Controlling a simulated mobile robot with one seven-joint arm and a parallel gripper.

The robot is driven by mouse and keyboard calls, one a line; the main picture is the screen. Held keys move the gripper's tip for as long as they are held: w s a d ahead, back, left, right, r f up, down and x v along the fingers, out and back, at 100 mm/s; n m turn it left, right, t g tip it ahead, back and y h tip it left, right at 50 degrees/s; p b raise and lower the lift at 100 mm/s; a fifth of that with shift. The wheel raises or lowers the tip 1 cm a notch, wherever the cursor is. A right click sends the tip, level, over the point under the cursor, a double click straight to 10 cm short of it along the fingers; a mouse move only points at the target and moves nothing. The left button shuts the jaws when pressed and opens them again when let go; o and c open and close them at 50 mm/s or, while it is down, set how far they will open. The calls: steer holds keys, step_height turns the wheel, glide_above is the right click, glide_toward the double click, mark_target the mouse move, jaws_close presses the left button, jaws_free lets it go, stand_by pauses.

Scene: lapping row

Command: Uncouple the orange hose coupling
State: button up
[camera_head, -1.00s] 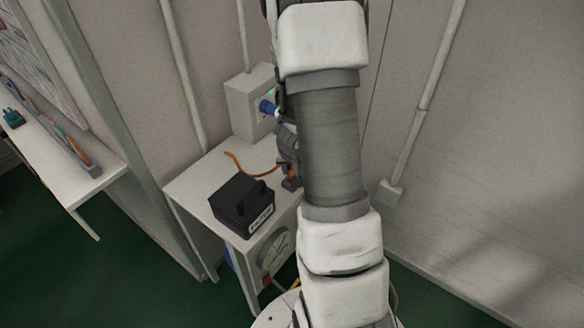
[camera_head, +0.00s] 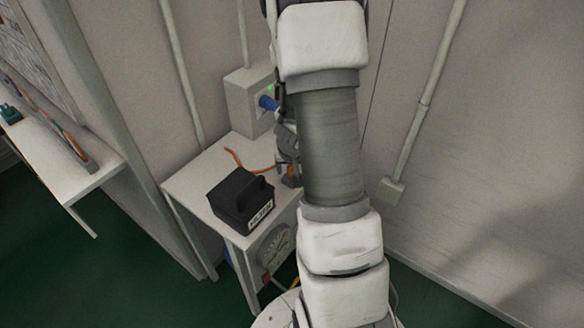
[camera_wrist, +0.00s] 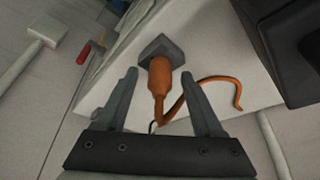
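The orange hose coupling (camera_wrist: 159,76) stands in a dark grey square socket (camera_wrist: 168,53) on the white bench (camera_wrist: 115,93). A thin orange hose (camera_wrist: 208,80) curves away from it to the right. My gripper (camera_wrist: 158,77) is open, with one finger on each side of the coupling and a visible gap on both sides. In the head view the orange hose (camera_head: 247,166) lies on the bench, and my arm partly hides the gripper and the coupling.
A black box with a handle (camera_head: 240,200) stands on the bench near the coupling. A pale shelf (camera_head: 60,165) is at the left. Walls close in behind and to the right.

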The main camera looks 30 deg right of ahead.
steer(key=p+v, duration=1)
steer(key=v, duration=0.7)
steer(key=shift+r+p, duration=0.25)
steer(key=shift+p, duration=0.1)
steer(key=shift+w+a, duration=0.1)
steer(key=s+a+r+n+t+y+p, duration=0.1)
steer(key=a+r+n+y+p, duration=0.2)
steer(key=a+r, duration=1.1)
steer(key=s+a+r+n, duration=0.2)
steer(key=s+r+n, duration=0.1)
steer(key=s+r, duration=0.8)
steer(key=shift+a+t+h, duration=0.3)
steer(key=shift+a, duration=0.05)
